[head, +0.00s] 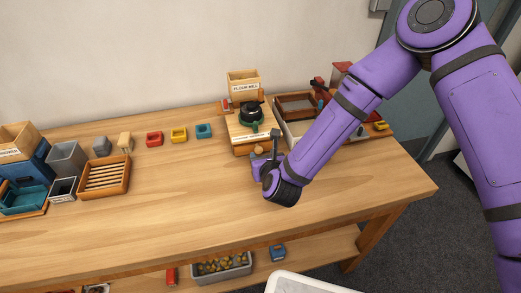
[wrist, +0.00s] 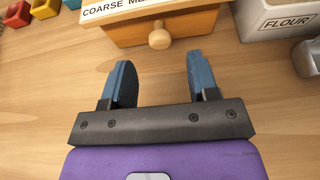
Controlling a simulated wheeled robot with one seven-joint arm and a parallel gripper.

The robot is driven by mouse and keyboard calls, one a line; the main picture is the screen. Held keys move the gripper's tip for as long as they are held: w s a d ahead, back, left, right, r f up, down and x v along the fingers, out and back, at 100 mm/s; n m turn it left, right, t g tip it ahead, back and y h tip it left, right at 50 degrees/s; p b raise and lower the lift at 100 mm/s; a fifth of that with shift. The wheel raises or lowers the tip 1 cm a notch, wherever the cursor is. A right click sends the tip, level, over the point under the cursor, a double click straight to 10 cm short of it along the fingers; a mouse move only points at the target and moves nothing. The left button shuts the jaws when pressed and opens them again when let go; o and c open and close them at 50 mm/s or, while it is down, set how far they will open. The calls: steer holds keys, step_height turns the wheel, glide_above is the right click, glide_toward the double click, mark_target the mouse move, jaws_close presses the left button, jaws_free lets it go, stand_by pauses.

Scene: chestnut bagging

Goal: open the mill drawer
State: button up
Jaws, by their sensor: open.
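The flour mill (head: 243,90) stands at the back of the table, with a wooden body and a dark round part in a green ring on it. Its drawer front (wrist: 150,29), below a label reading "COARSE ME…", has a round wooden knob (wrist: 159,39) and looks closed. My gripper (wrist: 158,80) is open and empty. Its two blue fingers point at the drawer, one to each side of the knob's line, and the knob lies just beyond the fingertips, not touched. In the head view my arm hides part of the area right of the mill.
A white bin labelled FLOUR (wrist: 283,22) stands right of the drawer, with a grey metal item (wrist: 308,56) by it. Red, yellow and teal small boxes (head: 179,134) stand left of the mill. A slatted wooden tray (head: 105,176) lies farther left. The table's front middle is clear.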

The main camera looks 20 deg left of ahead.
mark_target(259, 150)
steer(key=shift+x, duration=3.05)
jaws_close()
